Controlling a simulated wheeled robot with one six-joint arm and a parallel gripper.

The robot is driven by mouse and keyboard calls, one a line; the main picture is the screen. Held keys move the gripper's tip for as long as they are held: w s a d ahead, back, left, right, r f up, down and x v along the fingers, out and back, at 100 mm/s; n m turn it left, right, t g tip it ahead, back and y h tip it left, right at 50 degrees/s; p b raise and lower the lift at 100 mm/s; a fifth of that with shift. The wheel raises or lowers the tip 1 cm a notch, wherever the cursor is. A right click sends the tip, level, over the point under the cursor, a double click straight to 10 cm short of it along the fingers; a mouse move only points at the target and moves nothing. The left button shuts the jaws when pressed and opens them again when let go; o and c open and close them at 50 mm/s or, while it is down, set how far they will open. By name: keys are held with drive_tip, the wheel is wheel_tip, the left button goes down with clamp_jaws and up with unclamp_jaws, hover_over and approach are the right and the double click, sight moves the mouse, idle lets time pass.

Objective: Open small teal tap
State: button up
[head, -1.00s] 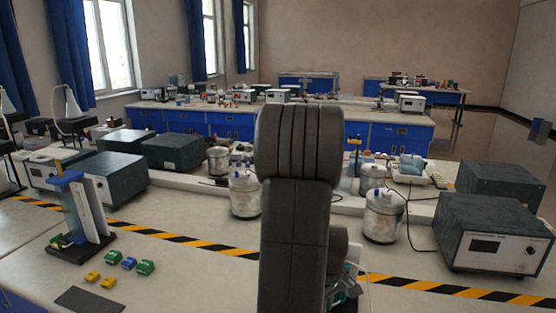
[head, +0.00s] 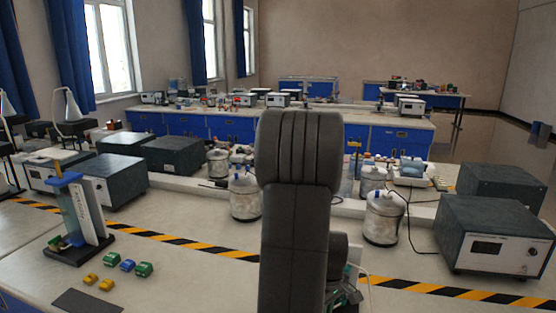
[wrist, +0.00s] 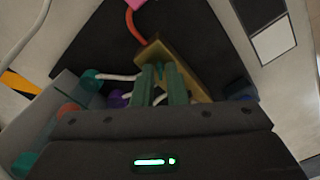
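My gripper (wrist: 161,84) is low in the wrist view, with two green fingers standing a little apart. A small teal piece (wrist: 160,70) shows between the fingertips, in front of a yellow block; it may be the small teal tap, and I cannot tell whether the fingers touch it. A round teal knob (wrist: 90,77) with a white hose sits to the left, and another teal part (wrist: 25,163) is at the lower left. In the head view my own arm covers the gripper; part of a teal-and-grey fixture (head: 346,296) shows at its right.
An orange-red tube (wrist: 134,22) and a purple part (wrist: 118,99) are close to the fingers. A thin pale hose (head: 366,285) rises right of my arm. A dark instrument box (head: 490,236) stands at right. The bench at left holds small coloured blocks (head: 127,265).

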drive_tip(key=shift+f, duration=0.35)
drive_tip(key=shift+r, duration=0.35)
idle(0.3)
clamp_jaws()
